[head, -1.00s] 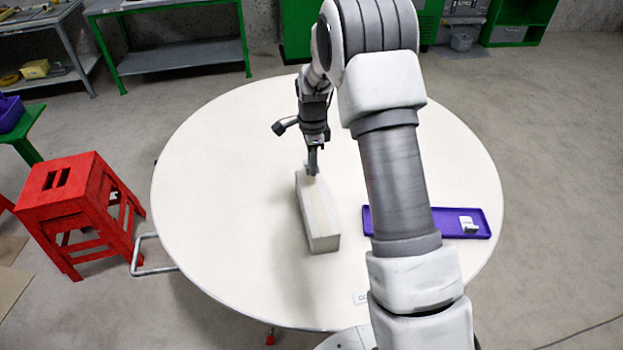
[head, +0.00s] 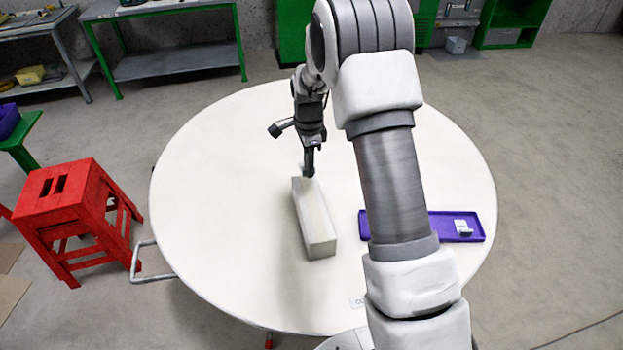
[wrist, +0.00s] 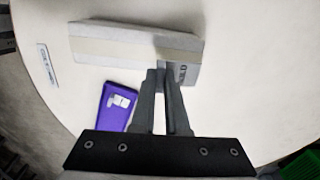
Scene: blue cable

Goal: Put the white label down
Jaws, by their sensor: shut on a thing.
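My gripper (head: 308,172) is over the far end of a long pale grey box (head: 316,220) on the round white table. It is shut on a small plate with dark letters, which I take as the white label (wrist: 181,74); the fingers partly cover it in the wrist view. In the head view only a tiny pale edge of it shows beside the fingertips. It overlaps the box end in the wrist view (wrist: 110,42); I cannot tell whether it touches the box. My gripper also shows in the wrist view (wrist: 160,72).
A purple tray (head: 405,227) holding small white pieces (head: 463,228) lies on the right of the table (head: 220,190). Another lettered white label (head: 357,301) lies near the front edge. The table's left side is clear. A red stool (head: 70,195) stands left.

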